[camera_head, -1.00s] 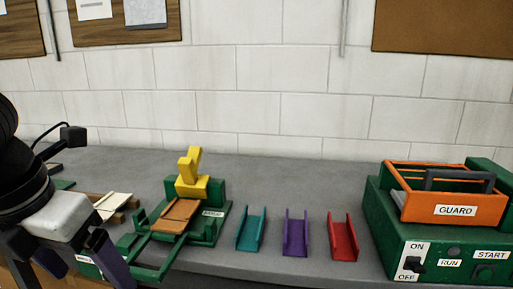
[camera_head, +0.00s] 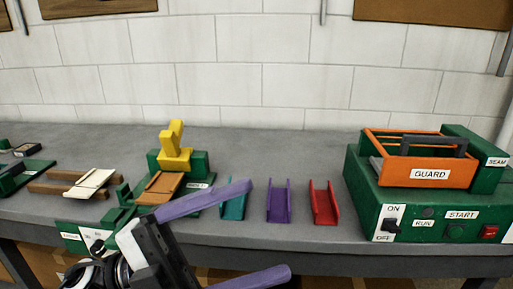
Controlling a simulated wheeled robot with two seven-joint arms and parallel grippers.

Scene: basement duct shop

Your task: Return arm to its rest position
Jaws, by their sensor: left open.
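My left gripper (camera_head: 268,228) is in the lower middle of the head view, in front of the bench's front edge. Its two long purple fingers point right and are spread wide apart with nothing between them. My right gripper is not in view.
On the grey bench (camera_head: 320,150) stand a green fixture with a yellow lever (camera_head: 175,152) and brown plate (camera_head: 160,187), a teal channel (camera_head: 233,208), a purple channel (camera_head: 279,203), a red channel (camera_head: 324,204) and a green machine (camera_head: 365,200) with an orange guard (camera_head: 400,172). A cream sheet (camera_head: 91,182) lies on wooden blocks at left.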

